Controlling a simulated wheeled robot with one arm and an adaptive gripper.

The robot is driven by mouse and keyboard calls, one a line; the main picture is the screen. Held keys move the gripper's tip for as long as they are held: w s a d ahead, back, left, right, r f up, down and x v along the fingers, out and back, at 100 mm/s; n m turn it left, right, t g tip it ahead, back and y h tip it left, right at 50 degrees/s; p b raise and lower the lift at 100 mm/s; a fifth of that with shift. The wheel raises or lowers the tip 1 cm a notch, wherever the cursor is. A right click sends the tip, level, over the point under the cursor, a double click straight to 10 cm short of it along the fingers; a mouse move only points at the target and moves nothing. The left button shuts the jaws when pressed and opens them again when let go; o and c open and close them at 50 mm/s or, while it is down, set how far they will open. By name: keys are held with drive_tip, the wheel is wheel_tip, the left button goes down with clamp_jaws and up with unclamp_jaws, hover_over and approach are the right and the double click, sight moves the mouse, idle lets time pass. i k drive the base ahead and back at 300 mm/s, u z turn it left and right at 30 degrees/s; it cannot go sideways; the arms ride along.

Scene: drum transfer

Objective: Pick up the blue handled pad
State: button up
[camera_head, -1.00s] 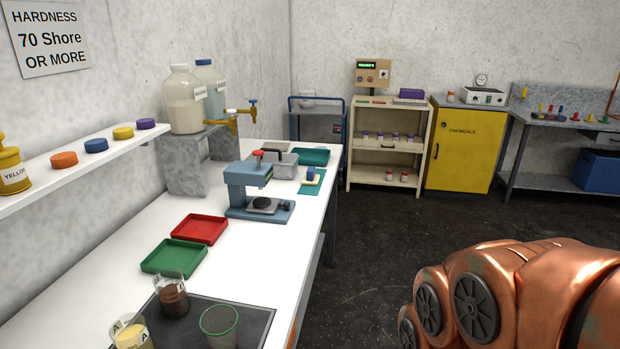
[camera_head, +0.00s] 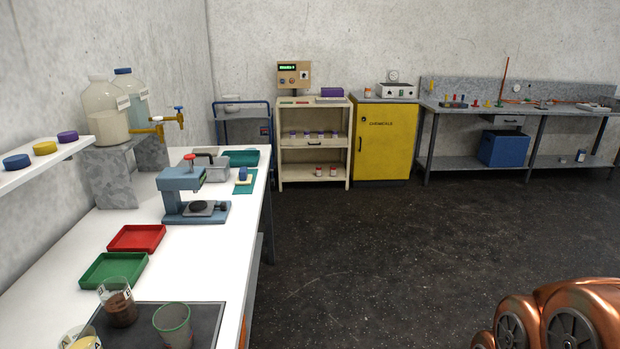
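The blue handled pad (camera_head: 243,173) is small in view, with a blue top over a pale yellow base. It rests on a green mat (camera_head: 247,187) near the far right edge of the white bench (camera_head: 185,252). Nothing covers it from this view. Copper-coloured links of my arm show at the bottom right, well away from the pad. My gripper is out of view.
A blue press (camera_head: 180,181) stands left of and nearer than the pad. A grey metal box (camera_head: 211,166) and a teal tray (camera_head: 241,157) are close by. A red tray (camera_head: 137,237) and a green tray (camera_head: 112,269) lie nearer. The dark floor right of the bench is clear.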

sight(243, 178)
drive_tip(key=i, duration=2.3)
drive_tip(key=u, duration=1.75)
drive_tip(key=i, duration=0.95)
drive_tip(key=u, duration=0.95)
